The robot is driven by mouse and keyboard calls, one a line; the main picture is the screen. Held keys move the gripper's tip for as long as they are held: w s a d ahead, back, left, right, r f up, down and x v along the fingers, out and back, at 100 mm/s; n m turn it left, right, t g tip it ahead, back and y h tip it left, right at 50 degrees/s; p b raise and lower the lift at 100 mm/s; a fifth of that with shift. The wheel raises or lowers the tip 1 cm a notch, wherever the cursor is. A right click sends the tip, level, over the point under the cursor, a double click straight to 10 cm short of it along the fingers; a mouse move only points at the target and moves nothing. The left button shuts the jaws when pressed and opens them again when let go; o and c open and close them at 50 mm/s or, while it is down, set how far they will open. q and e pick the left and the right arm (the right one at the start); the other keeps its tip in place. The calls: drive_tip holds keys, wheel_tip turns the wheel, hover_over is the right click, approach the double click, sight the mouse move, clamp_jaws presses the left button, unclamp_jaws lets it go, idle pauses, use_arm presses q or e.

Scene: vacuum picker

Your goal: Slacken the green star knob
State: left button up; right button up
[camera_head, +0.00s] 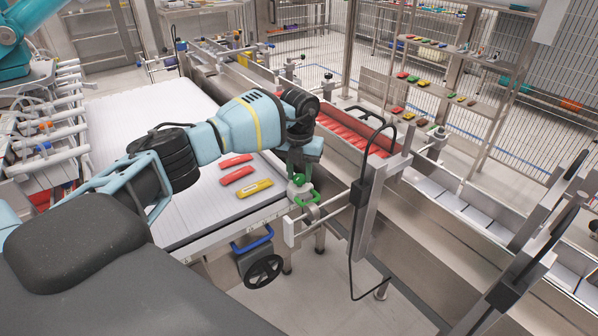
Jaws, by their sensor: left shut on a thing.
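The green star knob (299,179) is on a clamp at the near right corner of the white conveyor table. My left arm reaches in from the left, and my left gripper (298,172) points down right over the knob. The gripper is shut on the knob, its fingers small and partly hidden by the wrist. My right gripper is not in view.
Two red packs (236,175) and a yellow pack (254,188) lie on the white conveyor (190,215) left of the gripper. A rail post with a black cable (366,195) stands close on the right.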

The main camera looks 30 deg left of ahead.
sight(299, 177)
use_arm(q)
drive_tip(key=shift+n, duration=0.5)
drive_tip(key=o, duration=1)
drive_tip(key=shift+c, duration=0.2)
drive_tip(key=shift+r, duration=3.9)
